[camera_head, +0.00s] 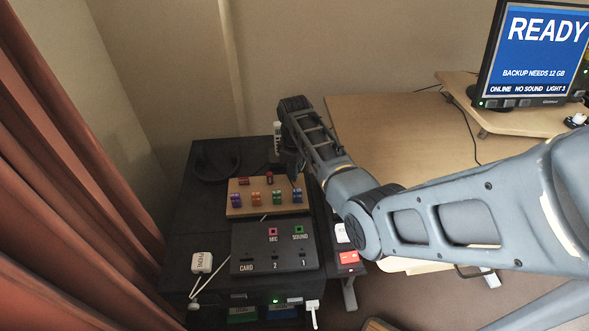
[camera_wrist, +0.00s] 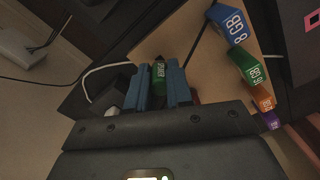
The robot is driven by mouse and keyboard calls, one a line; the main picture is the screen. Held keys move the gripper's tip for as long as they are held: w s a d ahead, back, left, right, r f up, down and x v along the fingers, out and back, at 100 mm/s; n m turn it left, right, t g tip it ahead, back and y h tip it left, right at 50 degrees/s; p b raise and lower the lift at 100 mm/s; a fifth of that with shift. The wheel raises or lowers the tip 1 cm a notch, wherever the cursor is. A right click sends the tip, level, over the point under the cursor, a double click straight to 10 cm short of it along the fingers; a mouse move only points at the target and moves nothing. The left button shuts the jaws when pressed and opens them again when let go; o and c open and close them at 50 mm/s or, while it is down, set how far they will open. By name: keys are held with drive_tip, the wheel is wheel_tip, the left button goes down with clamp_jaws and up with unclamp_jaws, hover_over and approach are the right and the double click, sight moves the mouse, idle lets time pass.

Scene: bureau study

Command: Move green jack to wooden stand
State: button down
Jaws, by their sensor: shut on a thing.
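The green jack (camera_wrist: 159,75) is between the two blue fingers of my gripper (camera_wrist: 159,86) in the wrist view, with its dark end pointing away from the palm. My gripper is shut on it. In the head view my gripper (camera_head: 292,165) hangs at the back right of the wooden stand (camera_head: 240,211) and hides the jack. The stand also shows in the wrist view (camera_wrist: 195,48), behind and right of the fingers. I cannot tell whether the jack touches the stand.
Purple (camera_head: 236,201), orange (camera_head: 256,198), green (camera_head: 277,197) and blue (camera_head: 297,195) sticks line the stand's front; red pieces (camera_head: 243,181) sit behind. A black socket panel (camera_head: 274,256) lies in front. Headphones (camera_head: 213,172) lie at back left, a white phone block (camera_head: 201,262) at front left.

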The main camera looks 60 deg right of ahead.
drive_tip(key=shift+f+b, duration=0.65)
drive_tip(key=shift+f, duration=0.3)
idle(1.0)
drive_tip(key=c, duration=0.9)
unclamp_jaws()
drive_tip(key=shift+c, duration=0.2)
wheel_tip(320, 180, up, 8)
drive_tip(key=shift+f, duration=0.1)
